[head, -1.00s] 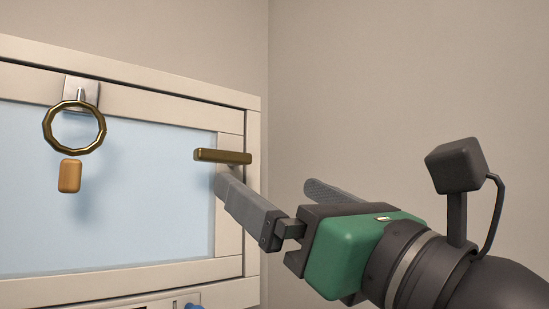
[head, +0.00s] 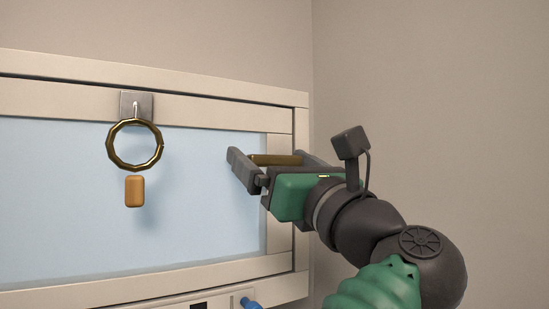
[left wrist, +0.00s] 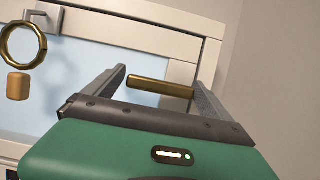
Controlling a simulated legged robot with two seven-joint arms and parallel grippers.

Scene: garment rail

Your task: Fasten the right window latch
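The right window latch is a brass bar (head: 276,160), lying about level at the right side of the window frame. It also shows in the left wrist view (left wrist: 160,87). My left gripper (head: 267,154) is open at the latch, with one finger to the left of the bar and the other to its right. In the left wrist view, the bar spans most of the gap between the fingertips (left wrist: 160,76). I cannot tell whether either finger touches it. The latch's mount is hidden. My right gripper is not in view.
A brass ring (head: 110,152) hangs from a metal plate (head: 137,105) on the upper frame, with an orange tag (head: 134,191) below it. A blue knob (head: 250,304) shows at the bottom edge. The wall right of the window (head: 450,80) is bare.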

